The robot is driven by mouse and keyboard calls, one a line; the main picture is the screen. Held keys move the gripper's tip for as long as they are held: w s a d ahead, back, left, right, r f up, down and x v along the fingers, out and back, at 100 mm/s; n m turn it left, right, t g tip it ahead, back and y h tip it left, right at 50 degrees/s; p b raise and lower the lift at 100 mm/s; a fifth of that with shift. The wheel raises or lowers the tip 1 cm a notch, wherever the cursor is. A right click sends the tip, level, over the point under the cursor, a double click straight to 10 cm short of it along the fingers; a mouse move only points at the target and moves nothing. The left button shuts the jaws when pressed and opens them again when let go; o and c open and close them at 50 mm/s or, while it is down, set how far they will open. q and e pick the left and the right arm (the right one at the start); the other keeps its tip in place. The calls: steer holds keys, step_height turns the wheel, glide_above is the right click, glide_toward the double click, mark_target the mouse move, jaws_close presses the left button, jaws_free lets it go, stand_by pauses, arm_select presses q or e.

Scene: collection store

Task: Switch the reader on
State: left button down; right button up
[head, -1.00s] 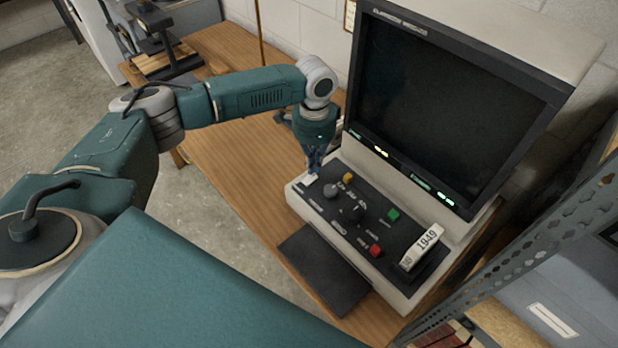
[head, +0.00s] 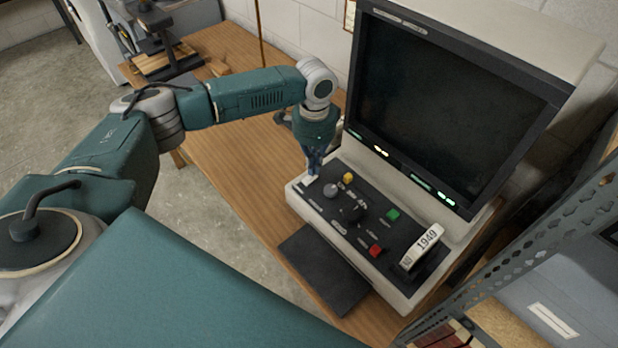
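The reader (head: 407,297) is a cream desktop machine with a large dark screen (head: 445,100) above a sloping black control panel (head: 328,211). The panel carries a grey knob (head: 331,190), a yellow button (head: 348,178), a black knob (head: 353,214), a green button (head: 393,215) and a red button (head: 376,251). A small white switch (head: 311,181) sits at the panel's left end. My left gripper (head: 313,170) points down with its fingers together, right over this switch; I cannot tell whether it touches. Small lights glow below the screen. My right gripper is out of view.
The reader stands on a wooden table (head: 228,165) against a pale block wall. A dark flat pad (head: 325,268) lies before it. A white tag reading 1949 (head: 422,247) sits at the panel's right end. A perforated metal upright (head: 500,262) stands close on the right.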

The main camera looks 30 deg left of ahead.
mark_target(313, 176)
arm_select(q)
steer(key=shift+f, duration=0.35)
steer(key=shift+s+f+b, duration=0.1)
steer(key=shift+f+b, duration=0.2)
steer(key=shift+f, duration=0.4)
stand_by(0.4)
step_height(313, 176, up, 2)
steer(key=shift+p, duration=1.25)
step_height(313, 176, up, 5)
steer(key=p, duration=0.5)
steer(key=shift+r+p, duration=0.1)
steer(key=shift+p, duration=0.25)
